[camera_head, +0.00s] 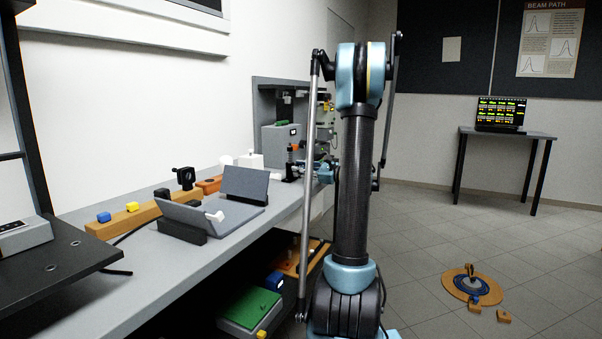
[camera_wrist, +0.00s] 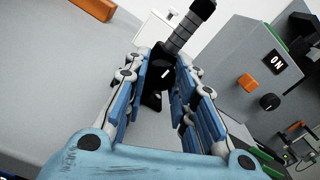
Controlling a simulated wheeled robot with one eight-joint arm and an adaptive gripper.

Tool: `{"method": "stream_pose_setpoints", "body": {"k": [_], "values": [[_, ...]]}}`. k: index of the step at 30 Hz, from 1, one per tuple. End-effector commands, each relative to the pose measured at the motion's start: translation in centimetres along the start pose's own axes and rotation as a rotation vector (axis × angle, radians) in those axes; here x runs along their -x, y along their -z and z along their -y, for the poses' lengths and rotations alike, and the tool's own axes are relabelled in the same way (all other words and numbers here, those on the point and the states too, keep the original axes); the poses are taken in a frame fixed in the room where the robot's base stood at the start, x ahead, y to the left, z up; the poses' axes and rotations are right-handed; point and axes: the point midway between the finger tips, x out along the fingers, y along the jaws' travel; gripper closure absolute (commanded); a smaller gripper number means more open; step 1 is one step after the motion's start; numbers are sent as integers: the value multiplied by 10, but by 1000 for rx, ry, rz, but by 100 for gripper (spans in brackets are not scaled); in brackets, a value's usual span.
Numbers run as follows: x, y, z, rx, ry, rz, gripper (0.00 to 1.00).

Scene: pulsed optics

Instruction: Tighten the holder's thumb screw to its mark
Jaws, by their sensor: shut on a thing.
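In the wrist view, my gripper (camera_wrist: 163,82) has its two blue-padded fingers closed in around a black part with a short white line, which looks like the thumb screw (camera_wrist: 165,72). Behind it rises the holder (camera_wrist: 190,30), dark with a ribbed post that leans to the upper right in this view. A black foot of it shows between the fingers. The fingers hide the sides of the screw, and I cannot tell whether the line meets a mark. In the head view, my gripper (camera_head: 325,172) is small, at the bench beside the dark holder (camera_head: 290,166).
A grey box (camera_wrist: 245,75) marked ON, with an orange button and a black knob, stands close on the right in the wrist view. A white block (camera_wrist: 155,32) is behind the fingers. In the head view, a grey open stand (camera_head: 243,184) is nearer along the bench (camera_head: 130,265).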

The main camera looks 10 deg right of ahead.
Motion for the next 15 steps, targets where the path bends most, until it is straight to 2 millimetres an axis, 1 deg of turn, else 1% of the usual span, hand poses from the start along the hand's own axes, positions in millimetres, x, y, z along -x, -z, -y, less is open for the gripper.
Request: {"method": "stream_pose_setpoints", "body": {"k": [6,15], "values": [[0,1,0,-70,0,-4,99],[0,1,0,-96,1,-3,99]]}}
